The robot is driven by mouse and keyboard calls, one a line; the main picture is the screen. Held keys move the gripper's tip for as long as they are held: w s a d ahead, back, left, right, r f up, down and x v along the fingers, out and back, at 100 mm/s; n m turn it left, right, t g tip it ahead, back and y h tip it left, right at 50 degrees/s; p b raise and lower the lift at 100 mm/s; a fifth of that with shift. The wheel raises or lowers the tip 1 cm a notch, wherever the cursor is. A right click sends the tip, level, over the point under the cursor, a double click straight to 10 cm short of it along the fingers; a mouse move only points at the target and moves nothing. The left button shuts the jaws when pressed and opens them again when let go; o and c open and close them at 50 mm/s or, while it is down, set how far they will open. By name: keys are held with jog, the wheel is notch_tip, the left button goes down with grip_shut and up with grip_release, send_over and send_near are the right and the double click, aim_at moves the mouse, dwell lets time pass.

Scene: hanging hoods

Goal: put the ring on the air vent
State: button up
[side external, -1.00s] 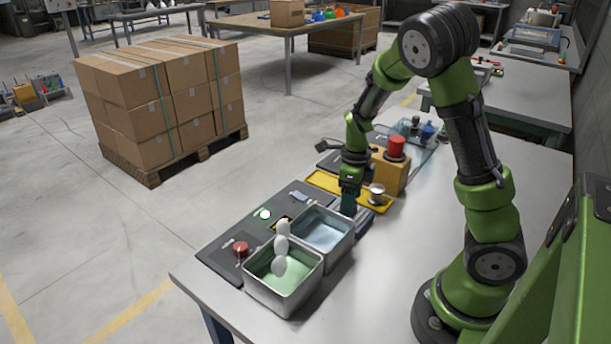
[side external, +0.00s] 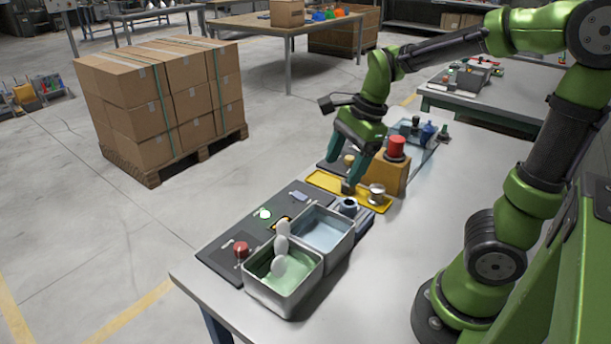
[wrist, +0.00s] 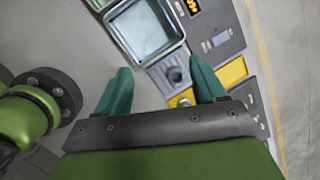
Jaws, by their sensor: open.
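A dark blue-grey round piece with an open top (side external: 348,206) stands on a grey ribbed plate beside the blue-lined bin. In the wrist view it shows as a dark round piece (wrist: 176,75) on a blue-grey plate (wrist: 166,68). It may be the ring seated on the vent; I cannot tell the two apart. My gripper (side external: 342,174) is open and empty, raised above and behind this piece, over the yellow tray.
A blue-lined metal bin (side external: 352,240) and a green-lined bin (side external: 285,300) with white discs stand in front. A yellow tray (side external: 322,180), a silver cylinder (side external: 376,192) and an orange block (side external: 391,175) with a red top stand behind. The table's right side is clear.

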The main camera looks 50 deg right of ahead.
jog(key=s+a+r+n+t, duration=0.4)
jog(key=a+n, duration=0.5)
jog(key=n, duration=0.9)
jog(key=shift+s+a+r, duration=0.15)
jog(key=shift+s+r, duration=0.4)
jog(key=shift+s, duration=0.65)
